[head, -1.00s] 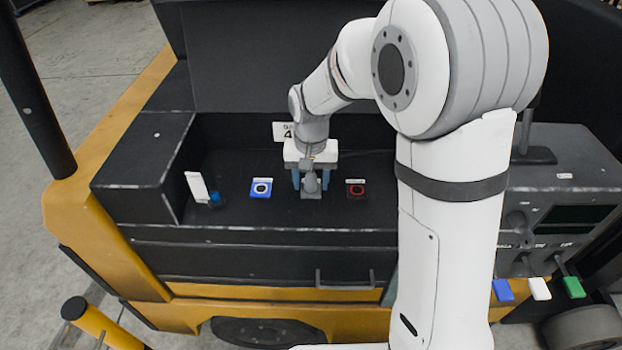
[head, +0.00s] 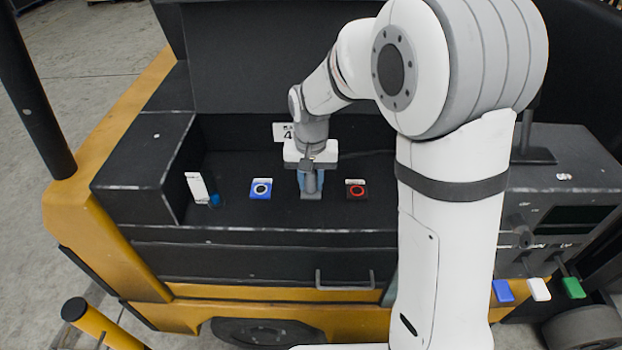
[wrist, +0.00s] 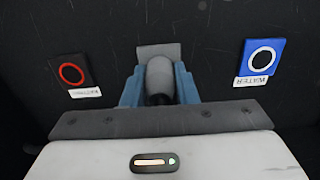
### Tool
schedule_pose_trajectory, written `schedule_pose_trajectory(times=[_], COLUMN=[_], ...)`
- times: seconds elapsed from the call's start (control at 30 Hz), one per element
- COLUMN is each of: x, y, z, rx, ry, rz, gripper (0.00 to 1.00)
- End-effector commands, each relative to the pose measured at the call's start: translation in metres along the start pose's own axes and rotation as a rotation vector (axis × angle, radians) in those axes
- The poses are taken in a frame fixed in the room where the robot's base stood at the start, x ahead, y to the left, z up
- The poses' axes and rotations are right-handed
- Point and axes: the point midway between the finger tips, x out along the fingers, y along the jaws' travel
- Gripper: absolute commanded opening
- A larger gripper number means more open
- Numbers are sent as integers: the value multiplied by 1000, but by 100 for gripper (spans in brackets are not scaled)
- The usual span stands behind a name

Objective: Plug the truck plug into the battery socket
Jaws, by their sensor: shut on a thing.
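A grey rounded plug-like body (head: 311,184), which I take as the truck plug, stands on a small grey square plate on the black deck. It also shows in the wrist view (wrist: 160,72). My gripper (head: 310,179) points down with its blue fingers shut on this body from both sides; the wrist view shows both fingers (wrist: 159,84) against it. To its right in the head view is a black square with a red ring (head: 357,189) and a white label too small to read surely. To its left is a blue square with a black-and-white ring (head: 261,189), labelled WATER in the wrist view.
A white upright tag (head: 197,186) and a small blue part (head: 215,199) stand at the deck's left. A raised black box (head: 145,165) bounds the left side, and a black wall rises behind.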

Motion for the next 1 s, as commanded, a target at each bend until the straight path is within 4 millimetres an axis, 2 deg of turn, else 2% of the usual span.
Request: schedule_pose_trajectory(times=[1.0], x=[-44], y=[0], z=[0], rx=[0], ry=[2], rz=[-1], gripper=[0])
